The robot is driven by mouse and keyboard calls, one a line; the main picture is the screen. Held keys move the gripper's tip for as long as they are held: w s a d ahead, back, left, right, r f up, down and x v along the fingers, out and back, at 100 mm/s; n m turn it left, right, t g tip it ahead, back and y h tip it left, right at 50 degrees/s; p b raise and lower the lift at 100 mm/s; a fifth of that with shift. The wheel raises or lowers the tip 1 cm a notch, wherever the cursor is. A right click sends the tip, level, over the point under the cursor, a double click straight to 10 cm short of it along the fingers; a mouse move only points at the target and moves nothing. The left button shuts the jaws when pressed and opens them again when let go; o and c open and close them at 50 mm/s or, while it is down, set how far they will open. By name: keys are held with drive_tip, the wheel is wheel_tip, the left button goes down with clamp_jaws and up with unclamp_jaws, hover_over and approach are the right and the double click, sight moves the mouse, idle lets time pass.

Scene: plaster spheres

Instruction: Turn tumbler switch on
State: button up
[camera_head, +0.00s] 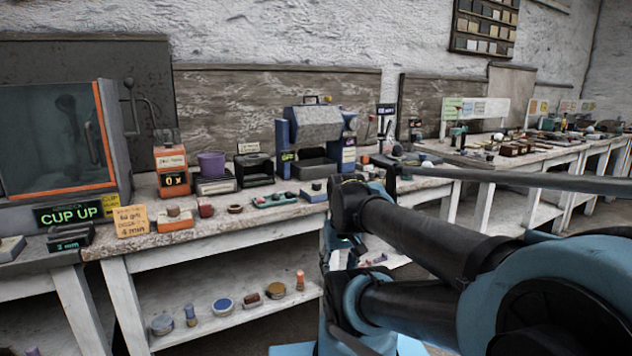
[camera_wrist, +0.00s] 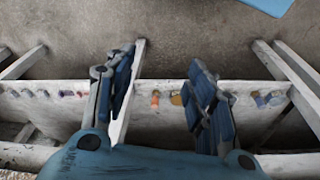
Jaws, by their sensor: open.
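A grey tumbler-like drum machine (camera_head: 314,124) with blue side posts stands on the workbench in the head view. Its right post carries small labels and dark parts, but I cannot make out a switch or its position. My gripper (camera_wrist: 163,60) is open and empty in the wrist view, its two blue-grey fingers spread apart. It hangs over the floor and a pale shelf, with no machine between its fingers. In the head view my arm stands in front of the bench, right of the drum machine, and I cannot make out the fingers there.
A glass-fronted cabinet (camera_head: 55,140) stands at left. Small jars and pots line the lower shelf (camera_head: 204,326). Another cluttered bench (camera_head: 482,160) runs right.

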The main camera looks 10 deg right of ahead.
drive_tip(key=w+r+n+g, duration=0.1)
drive_tip(key=w+r+n, duration=0.5)
drive_tip(key=w+r, duration=1.25)
drive_tip(key=n+g, duration=0.1)
drive_tip(key=n, duration=0.5)
approach(316, 182)
wheel_tip(316, 182, down, 9)
drive_tip(key=shift+d+r, duration=0.1)
drive_tip(key=shift+r, duration=0.05)
drive_tip(key=shift+w, duration=0.1)
drive_tip(key=c, duration=1.1)
